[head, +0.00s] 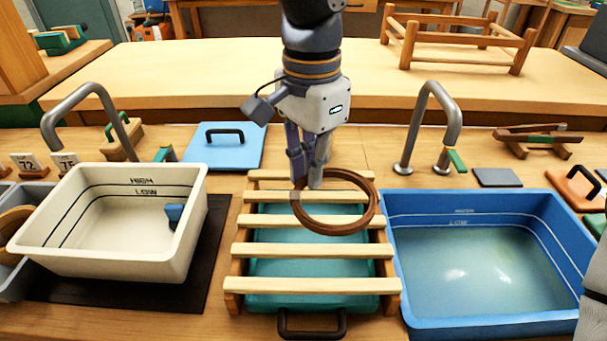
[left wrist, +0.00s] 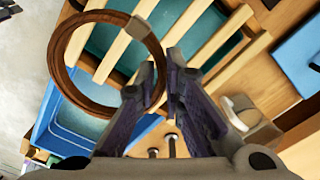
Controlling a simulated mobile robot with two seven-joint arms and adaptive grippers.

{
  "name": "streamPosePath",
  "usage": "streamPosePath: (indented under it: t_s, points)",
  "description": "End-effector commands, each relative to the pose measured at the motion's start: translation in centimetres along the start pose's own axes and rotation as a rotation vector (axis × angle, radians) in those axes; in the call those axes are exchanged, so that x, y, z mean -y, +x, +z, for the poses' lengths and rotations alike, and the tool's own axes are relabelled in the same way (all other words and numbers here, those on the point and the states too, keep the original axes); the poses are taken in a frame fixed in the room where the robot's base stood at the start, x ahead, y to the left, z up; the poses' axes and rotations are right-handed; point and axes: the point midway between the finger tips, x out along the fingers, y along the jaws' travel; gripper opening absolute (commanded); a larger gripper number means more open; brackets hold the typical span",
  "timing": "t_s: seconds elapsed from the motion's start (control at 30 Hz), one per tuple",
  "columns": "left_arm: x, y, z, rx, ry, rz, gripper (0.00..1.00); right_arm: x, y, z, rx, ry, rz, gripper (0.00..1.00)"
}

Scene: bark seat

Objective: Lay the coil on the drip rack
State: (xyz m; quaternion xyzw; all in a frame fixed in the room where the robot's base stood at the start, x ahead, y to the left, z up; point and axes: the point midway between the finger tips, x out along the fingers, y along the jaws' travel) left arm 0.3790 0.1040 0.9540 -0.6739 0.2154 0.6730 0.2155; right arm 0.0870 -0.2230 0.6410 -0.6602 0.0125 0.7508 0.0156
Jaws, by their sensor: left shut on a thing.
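The coil (head: 341,230) is a brown ring with a pale tie on its left side. My left gripper (head: 309,186) points down and is shut on the coil's left-rear rim. In the left wrist view the coil (left wrist: 68,88) extends to the upper left from between the fingers (left wrist: 158,82). The drip rack (head: 315,285) has pale wooden slats over a teal tray. The coil is over its rear right part; I cannot tell whether it touches the slats. My right gripper does not show.
A white basin (head: 50,258) on a black mat stands left of the rack. A blue water-filled basin (head: 560,258) stands close at its right. Two taps (head: 85,92) and (head: 437,88) rise behind. A blue board (head: 225,158) lies behind the rack. The front slats are bare.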

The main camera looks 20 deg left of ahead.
Motion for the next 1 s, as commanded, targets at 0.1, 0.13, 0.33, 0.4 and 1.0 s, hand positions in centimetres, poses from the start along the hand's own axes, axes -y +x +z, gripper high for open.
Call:
streamPosePath:
  t_s: [0.1, 0.13, 0.33, 0.4, 1.0]
  points:
    - [2.5, 2.4, -0.3, 0.004, -0.002, 0.003, 0.00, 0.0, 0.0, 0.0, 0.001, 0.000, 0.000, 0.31]
    - [2.9, 3.0, -0.4, 0.004, -0.002, 0.004, 0.00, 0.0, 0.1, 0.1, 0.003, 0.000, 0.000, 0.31]
    - [5.0, 5.5, -0.7, 0.003, -0.002, 0.003, 0.00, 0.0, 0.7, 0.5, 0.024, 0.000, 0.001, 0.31]
    - [5.4, 6.0, -0.7, 0.003, -0.002, 0.002, 0.00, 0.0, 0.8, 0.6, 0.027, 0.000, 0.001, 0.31]
    - [5.9, 9.8, -0.8, -0.001, -0.001, -0.001, 0.16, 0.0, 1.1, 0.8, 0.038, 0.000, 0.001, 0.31]
